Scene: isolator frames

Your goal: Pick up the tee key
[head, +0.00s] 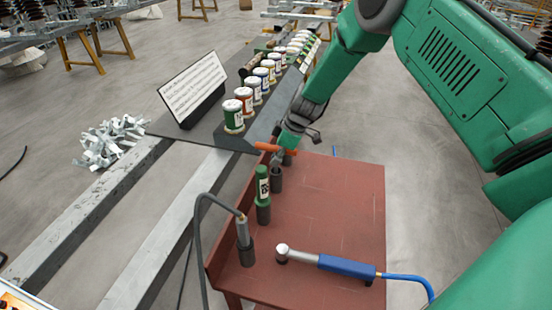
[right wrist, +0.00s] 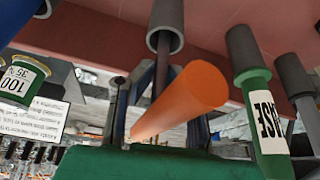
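The tee key has an orange cross handle (head: 268,147) and a thin grey shaft. It stands in a dark tube holder (head: 276,180) at the far left edge of the red-brown table (head: 325,205). My right gripper (head: 285,146) is at the handle. In the right wrist view the orange handle (right wrist: 182,100) lies across the front of the gripper, and the shaft runs up into the grey tube (right wrist: 166,25). The dark fingers (right wrist: 158,105) stand apart on both sides of the shaft, with gaps. The handle hides part of them. My left gripper is not in view.
Close to the tee key stands a green labelled container (head: 262,186), also in the right wrist view (right wrist: 268,120). A cabled grey tool (head: 243,232) and a blue-handled wrench (head: 345,266) are nearer. Paint cans (head: 233,117) line a dark board beyond. The table's right side is clear.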

